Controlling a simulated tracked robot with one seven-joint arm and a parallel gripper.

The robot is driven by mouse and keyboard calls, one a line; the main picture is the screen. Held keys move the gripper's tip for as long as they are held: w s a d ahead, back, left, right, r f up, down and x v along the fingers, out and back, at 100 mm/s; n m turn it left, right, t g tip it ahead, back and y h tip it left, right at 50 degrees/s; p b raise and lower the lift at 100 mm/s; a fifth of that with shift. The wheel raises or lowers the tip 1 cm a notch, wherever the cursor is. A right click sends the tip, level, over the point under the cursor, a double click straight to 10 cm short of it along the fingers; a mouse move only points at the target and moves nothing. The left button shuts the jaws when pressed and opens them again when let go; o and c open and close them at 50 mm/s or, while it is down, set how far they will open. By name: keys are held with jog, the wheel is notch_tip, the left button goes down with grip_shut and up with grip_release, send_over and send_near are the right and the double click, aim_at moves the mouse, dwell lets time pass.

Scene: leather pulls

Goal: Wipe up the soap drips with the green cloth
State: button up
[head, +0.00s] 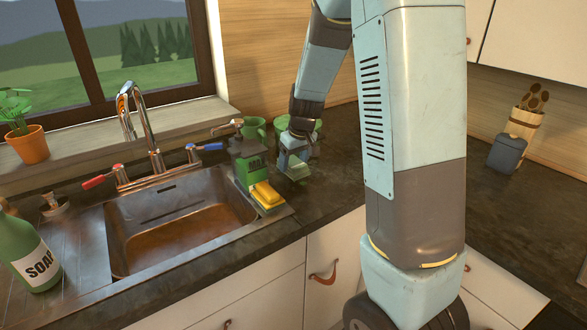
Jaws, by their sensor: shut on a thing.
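My gripper (290,158) is small in the head view, low over the counter to the right of the sink. It is shut on the green cloth (298,172), a pale green piece showing below the jaws. I cannot tell whether the cloth touches the counter. I cannot make out soap drips on the dark counter (322,190).
A yellow sponge (265,194) lies in front of the dispenser. Behind are a green mug (254,128) and another green item (313,131), partly hidden by my arm. The metal sink (180,222) with its tap (143,125) is left, beside a green soap bottle (30,250).

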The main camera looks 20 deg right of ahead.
jog(key=shift+w+a+v, duration=0.1)
jog(key=shift+w+v, duration=0.05)
jog(key=shift+v, duration=0.65)
jog(key=shift+w+a+v, duration=0.1)
jog(key=shift+w+v, duration=0.05)
jog(key=shift+v, duration=0.65)
jog(key=shift+w+v, duration=0.2)
jog(key=shift+v, duration=0.6)
jog(key=shift+a, duration=0.15)
jog(key=shift+f, duration=0.1)
